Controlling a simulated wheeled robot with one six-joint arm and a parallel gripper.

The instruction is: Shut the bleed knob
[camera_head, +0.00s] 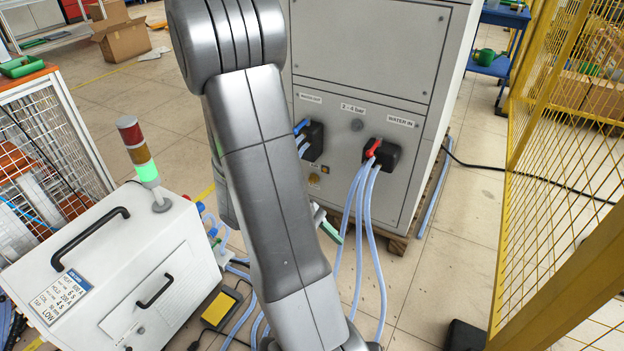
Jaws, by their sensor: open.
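I cannot tell for sure which part is the bleed knob. On the front of the grey cabinet (365,50), a red lever (373,147) sits on a black block (391,157) under the "WATER IN" label. A blue lever (301,126) sits on another black block under "WATER OUT", partly hidden by my arm. A small round grey fitting (356,125) lies under the "2 - 4 bar" label. A small brass-coloured round part (314,180) shows low beside my arm. My arm crosses the middle of the view and its lower end leaves the bottom edge. I cannot make out my gripper.
Pale blue hoses (371,235) hang from the cabinet to the floor. A thin green-edged piece (331,231) shows beside my arm. A white machine (120,270) with a signal lamp (137,150) stands left. A yellow mesh fence (560,160) closes the right. Tiled floor (455,240) lies between.

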